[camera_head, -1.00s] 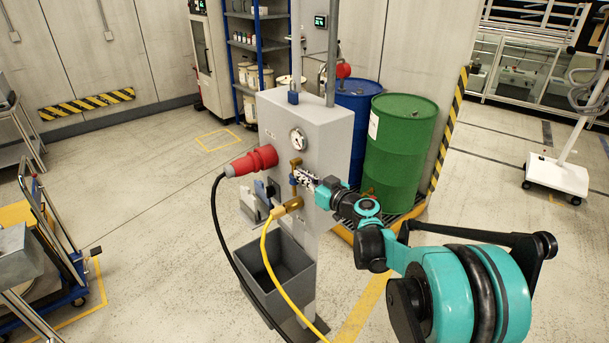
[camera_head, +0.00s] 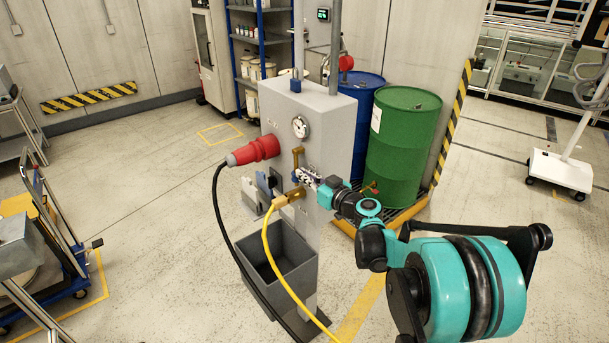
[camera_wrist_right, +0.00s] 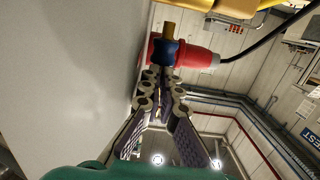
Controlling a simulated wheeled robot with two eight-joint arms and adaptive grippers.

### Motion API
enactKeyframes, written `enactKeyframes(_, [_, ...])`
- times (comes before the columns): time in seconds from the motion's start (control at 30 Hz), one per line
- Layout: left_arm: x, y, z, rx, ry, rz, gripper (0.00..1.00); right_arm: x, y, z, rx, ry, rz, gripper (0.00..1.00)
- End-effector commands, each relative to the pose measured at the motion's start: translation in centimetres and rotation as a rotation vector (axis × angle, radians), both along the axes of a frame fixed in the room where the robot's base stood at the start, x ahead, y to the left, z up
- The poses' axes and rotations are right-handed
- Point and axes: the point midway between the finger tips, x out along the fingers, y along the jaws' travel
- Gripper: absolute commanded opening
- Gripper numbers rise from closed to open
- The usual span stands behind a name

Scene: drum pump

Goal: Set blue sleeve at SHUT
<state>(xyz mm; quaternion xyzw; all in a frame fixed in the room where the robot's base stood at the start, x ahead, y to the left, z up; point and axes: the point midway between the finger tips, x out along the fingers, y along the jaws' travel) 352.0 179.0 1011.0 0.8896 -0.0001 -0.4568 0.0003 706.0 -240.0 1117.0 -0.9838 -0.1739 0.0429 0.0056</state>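The blue sleeve (camera_wrist_right: 165,52) sits around a brass stem in the right wrist view. In the head view it is a tiny dark-blue spot, mostly hidden by the gripper, beside brass fittings (camera_head: 297,157) on the grey panel box (camera_head: 325,115). My right gripper (camera_head: 306,177) reaches in from the right, its tips at the sleeve. In the wrist view the two fingers (camera_wrist_right: 163,74) converge close together at the sleeve; whether they clamp it I cannot tell. Any SHUT marking is too small to read. My left gripper is not in view.
A red plug (camera_head: 255,151) with a black cable sits left of the fittings. A yellow hose (camera_head: 268,245) hangs in front of a grey bin (camera_head: 283,250). Green (camera_head: 404,145) and blue (camera_head: 361,100) drums stand behind right. A gauge (camera_head: 300,127) is above.

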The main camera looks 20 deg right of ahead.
Motion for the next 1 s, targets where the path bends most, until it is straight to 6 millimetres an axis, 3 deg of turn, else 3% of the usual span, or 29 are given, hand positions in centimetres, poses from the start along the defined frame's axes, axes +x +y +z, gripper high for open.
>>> enactKeyframes(0.17, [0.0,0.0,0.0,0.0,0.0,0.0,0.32,-2.0,-0.8,0.0,-0.004,0.002,-0.003,0.0])
enactKeyframes(0.6, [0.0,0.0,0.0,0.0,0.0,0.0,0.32,-10.0,-3.6,0.9,0.0,-0.001,-0.003,0.0])
enactKeyframes(0.77, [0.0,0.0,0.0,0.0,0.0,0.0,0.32,-11.2,-4.0,1.0,0.0,-0.001,-0.001,0.0])
enactKeyframes(1.0, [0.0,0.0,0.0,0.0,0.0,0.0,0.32,-11.4,-4.0,1.1,-0.001,-0.001,0.0,0.0])
